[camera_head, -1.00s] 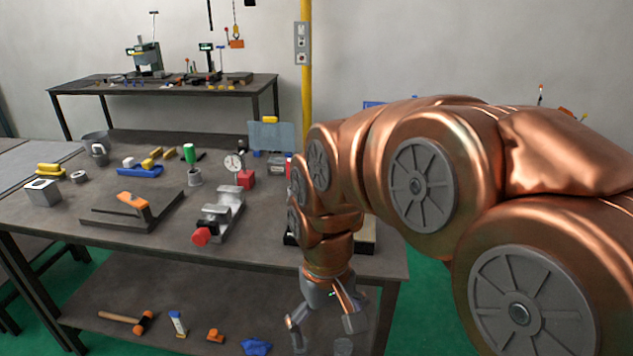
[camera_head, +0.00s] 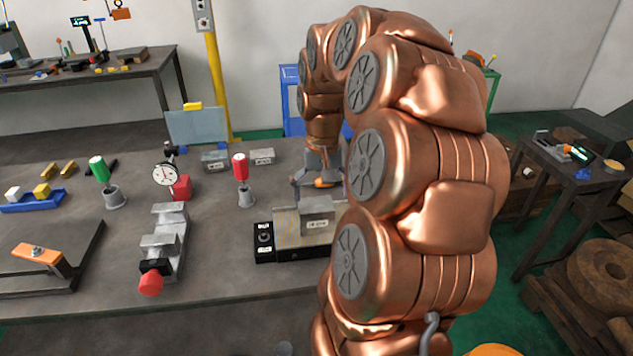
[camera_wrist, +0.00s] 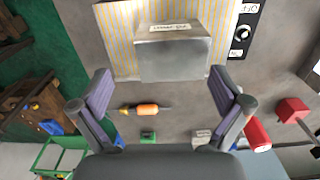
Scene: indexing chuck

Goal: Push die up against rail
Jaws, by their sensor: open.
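The die appears to be a grey metal block (camera_head: 317,213) with a pale label. It sits on the yellow-striped plate (camera_head: 290,228) of the black-sided chuck. In the wrist view the block (camera_wrist: 172,57) stands on the striped plate (camera_wrist: 118,40), beyond my fingertips and roughly centred between them. My gripper (camera_head: 320,184) is at the far side of the chuck, partly hidden by my arm. In the wrist view my gripper (camera_wrist: 158,88) is open, fingers spread, with nothing between the pads. I cannot clearly make out the rail; my arm hides the chuck's right part.
An orange-handled screwdriver (camera_wrist: 147,110) lies on the bench behind the chuck. A red-topped tool in a holder (camera_head: 242,172) stands left of the chuck, with a vise (camera_head: 165,240) and a dial gauge (camera_head: 164,176) further left. The bench front left of the chuck has bare room.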

